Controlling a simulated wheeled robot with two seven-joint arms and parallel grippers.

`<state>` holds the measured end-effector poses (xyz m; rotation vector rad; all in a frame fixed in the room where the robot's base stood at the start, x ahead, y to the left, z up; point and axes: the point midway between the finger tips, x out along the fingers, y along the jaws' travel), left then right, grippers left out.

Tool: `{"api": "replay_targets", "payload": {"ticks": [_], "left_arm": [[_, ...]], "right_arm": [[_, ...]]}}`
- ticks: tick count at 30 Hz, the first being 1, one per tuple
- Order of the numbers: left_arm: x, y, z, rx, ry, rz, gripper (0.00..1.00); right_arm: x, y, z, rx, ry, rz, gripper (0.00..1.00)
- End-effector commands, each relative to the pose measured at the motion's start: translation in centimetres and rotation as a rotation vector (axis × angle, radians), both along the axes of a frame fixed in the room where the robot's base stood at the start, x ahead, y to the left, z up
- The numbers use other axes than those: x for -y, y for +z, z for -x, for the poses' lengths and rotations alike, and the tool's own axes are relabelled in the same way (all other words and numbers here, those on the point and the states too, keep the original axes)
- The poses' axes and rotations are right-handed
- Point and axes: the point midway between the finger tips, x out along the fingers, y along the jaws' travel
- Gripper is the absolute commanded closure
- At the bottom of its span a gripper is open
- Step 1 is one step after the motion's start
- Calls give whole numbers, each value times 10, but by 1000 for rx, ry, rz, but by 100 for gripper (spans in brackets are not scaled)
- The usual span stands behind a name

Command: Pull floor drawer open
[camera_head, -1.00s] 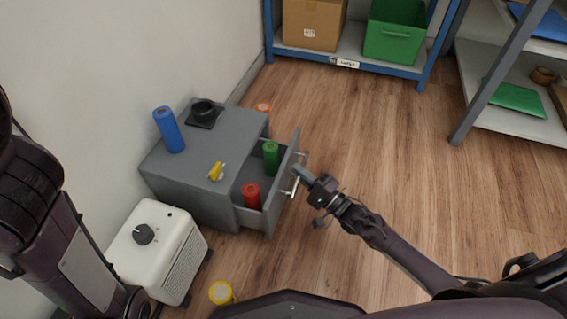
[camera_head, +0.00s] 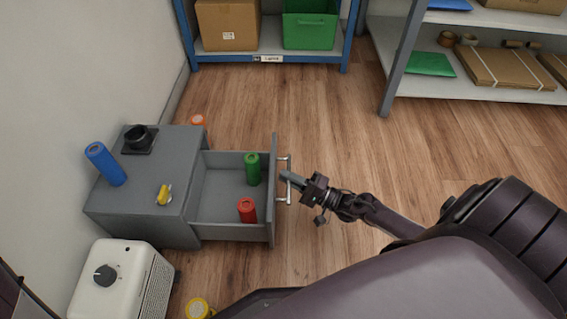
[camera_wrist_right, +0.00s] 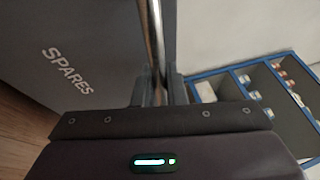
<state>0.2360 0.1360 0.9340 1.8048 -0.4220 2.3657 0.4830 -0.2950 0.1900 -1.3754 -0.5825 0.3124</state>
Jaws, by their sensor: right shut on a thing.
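The grey floor drawer (camera_head: 230,232) stands well out of its low grey cabinet (camera_head: 125,205). A green roll (camera_head: 253,169) and a red roll (camera_head: 247,210) stand upright inside it. My right gripper (camera_head: 290,178) is at the metal bar handle (camera_head: 284,198) on the drawer front. In the right wrist view the handle (camera_wrist_right: 153,40) runs between the fingers of my right gripper (camera_wrist_right: 160,88), which is shut on it. The drawer front (camera_wrist_right: 75,45) there reads "SPARES". My left gripper is not in view.
A white heater-like box (camera_head: 112,280) stands in front of the cabinet. Shelves stand at the back. The wooden floor (camera_head: 330,110) right of the drawer is clear.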

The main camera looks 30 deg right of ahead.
Motion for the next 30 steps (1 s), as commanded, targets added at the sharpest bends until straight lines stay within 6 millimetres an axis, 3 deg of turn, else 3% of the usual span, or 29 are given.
{"api": "replay_targets", "payload": {"ticks": [10, 11, 15, 25, 30], "left_arm": [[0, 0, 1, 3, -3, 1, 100], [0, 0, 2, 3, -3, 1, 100], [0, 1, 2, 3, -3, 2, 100], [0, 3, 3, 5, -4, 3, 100], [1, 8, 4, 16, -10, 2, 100]], "right_arm": [[0, -1, 1, -2, 0, 0, 100], [0, -1, 1, -2, 0, 0, 86], [0, -1, 1, -2, 0, 0, 68], [2, -1, 3, -2, 0, 1, 67], [14, -4, 21, -5, -1, 2, 67]]}}
